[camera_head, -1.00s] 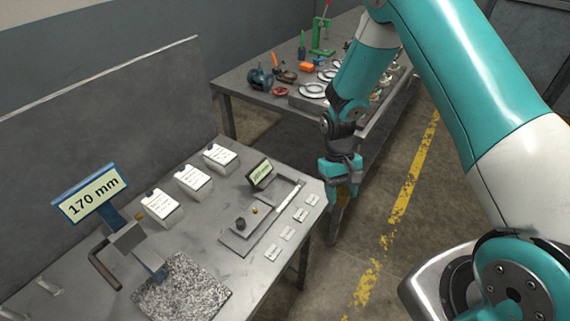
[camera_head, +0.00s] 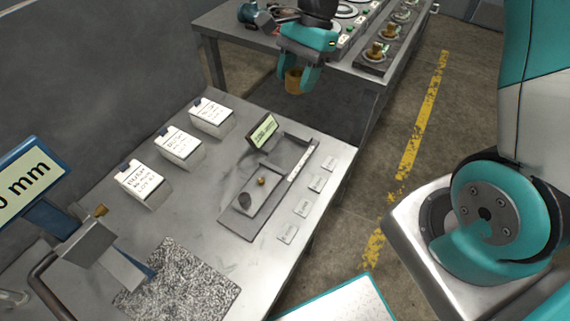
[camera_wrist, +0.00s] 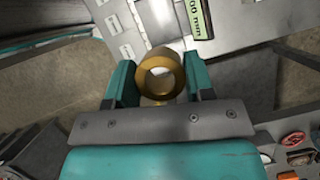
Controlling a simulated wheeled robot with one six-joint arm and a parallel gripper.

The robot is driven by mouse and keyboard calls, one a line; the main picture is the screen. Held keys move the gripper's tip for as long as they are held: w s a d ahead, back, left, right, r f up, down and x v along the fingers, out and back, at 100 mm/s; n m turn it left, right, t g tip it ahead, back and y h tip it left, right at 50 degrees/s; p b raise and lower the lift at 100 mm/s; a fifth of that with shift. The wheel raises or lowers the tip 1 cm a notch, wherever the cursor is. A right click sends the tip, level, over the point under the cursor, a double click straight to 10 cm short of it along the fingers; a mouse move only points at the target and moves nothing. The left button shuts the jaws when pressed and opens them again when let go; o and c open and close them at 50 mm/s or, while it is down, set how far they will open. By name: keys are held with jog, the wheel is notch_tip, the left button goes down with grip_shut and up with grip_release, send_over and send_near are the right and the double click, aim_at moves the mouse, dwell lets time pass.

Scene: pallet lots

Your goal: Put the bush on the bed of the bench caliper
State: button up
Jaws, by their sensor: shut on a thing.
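The bush is a short brass ring. In the head view the bush (camera_head: 294,80) hangs between the fingers of my gripper (camera_head: 296,76), above the gap between the two tables. In the wrist view the bush (camera_wrist: 160,76) sits between both teal fingertips of my gripper (camera_wrist: 145,80), with its bore facing the camera. The bench caliper (camera_head: 262,190) lies on the near table, with a grey bed, a long scale and a small green display (camera_head: 263,131). A dark round part and a small brass piece sit on the caliper. My gripper is beyond the caliper and higher than it.
Three white labelled blocks (camera_head: 178,147) stand left of the caliper. Small white tags (camera_head: 303,208) lie along its right side. The far table (camera_head: 232,28) holds more brass parts in a tray.

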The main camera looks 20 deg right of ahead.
notch_tip(320, 180, up, 2)
jog(key=s+a+m+t+b, duration=0.1)
jog(key=s+a+m+b, duration=0.1)
jog(key=m, duration=0.1)
jog(key=b, duration=0.1)
send_near(285, 153)
jog(key=x, duration=0.6)
jog(key=shift+a+f, duration=0.1)
jog(key=shift+f, duration=0.1)
jog(key=o, duration=0.7)
jog(key=shift+c, duration=0.2)
jog(key=shift+o, duration=0.3)
